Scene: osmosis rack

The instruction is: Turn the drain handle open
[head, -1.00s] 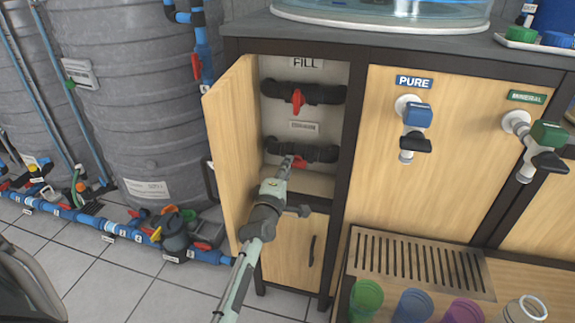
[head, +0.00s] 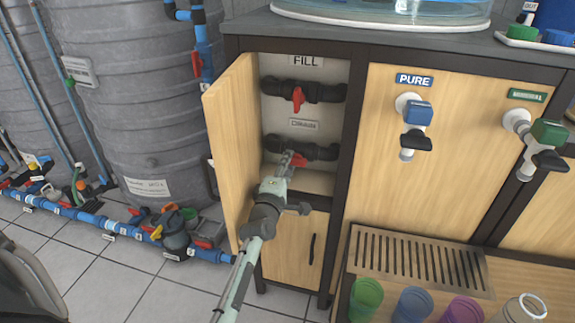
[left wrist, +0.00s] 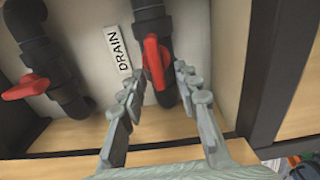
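The red drain handle (head: 299,160) sits on the lower black pipe (head: 322,153) inside the open cabinet, under the small drain label (head: 303,124). In the left wrist view the handle (left wrist: 155,62) lies lengthwise between my fingers, and the DRAIN label (left wrist: 118,50) is beside it. My left gripper (head: 288,160) reaches into the cabinet at this handle. Its fingers (left wrist: 160,86) are spread on either side of the handle's near end, with gaps visible. Whether either finger touches the handle cannot be told. My right gripper is not in view.
The red fill handle (head: 298,99) and its pipe are above. The open wooden door (head: 232,150) stands close on the left of my arm. A dark cabinet post (head: 347,150) bounds the opening on the right. A shelf edge (left wrist: 80,133) lies below the pipes.

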